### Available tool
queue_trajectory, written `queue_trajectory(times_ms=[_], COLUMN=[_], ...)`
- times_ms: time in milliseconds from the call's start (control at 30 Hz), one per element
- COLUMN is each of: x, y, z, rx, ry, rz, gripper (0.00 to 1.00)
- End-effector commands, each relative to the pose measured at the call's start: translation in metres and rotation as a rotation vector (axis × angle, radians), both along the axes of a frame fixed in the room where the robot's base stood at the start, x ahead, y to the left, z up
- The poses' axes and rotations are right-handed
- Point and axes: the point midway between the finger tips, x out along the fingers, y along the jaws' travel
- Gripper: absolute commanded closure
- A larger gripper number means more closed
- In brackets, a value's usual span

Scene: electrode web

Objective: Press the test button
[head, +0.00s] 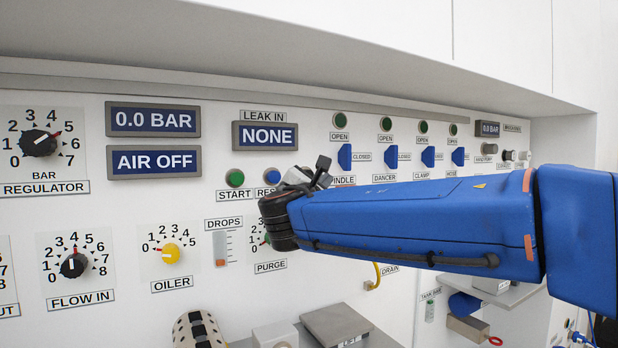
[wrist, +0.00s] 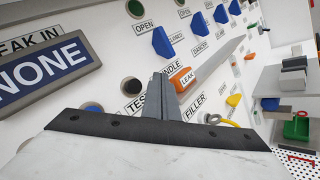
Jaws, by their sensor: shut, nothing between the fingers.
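The test button is a small dark round button (wrist: 131,87) on the white panel, just above the TEST label (wrist: 138,104) in the wrist view. In the head view it is hidden behind my gripper. My gripper (head: 322,166) is in front of the panel, right of the reset button (head: 272,175). Its fingers are shut and empty. In the wrist view the fingertips (wrist: 159,76) appear just right of the test button and partly cover its label. I cannot tell how far they are from the panel.
An orange piece marked LEAK (wrist: 184,79) is right of the fingertips. Several blue valve handles (head: 345,157) stick out from the panel. A green start button (head: 235,178) is left of reset. The NONE display (head: 265,136) sits above. A grey ledge overhangs the panel.

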Motion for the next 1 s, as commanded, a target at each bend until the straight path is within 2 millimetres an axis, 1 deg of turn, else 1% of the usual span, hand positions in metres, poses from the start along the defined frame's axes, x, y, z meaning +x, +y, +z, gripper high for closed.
queue_trajectory(times_ms=[100,300,500,700,1000], x=[0.013,0.031,0.043,0.047,0.047], y=[0.008,0.021,0.029,0.032,0.032], z=[0.0,0.0,0.0,0.001,0.0], rx=[-0.001,0.0,0.001,0.001,0.001], ry=[0.001,0.0,0.0,0.0,0.0], rz=[-0.001,0.0,0.0,0.0,0.0], gripper=[1.0,1.0,1.0,1.0,1.0])
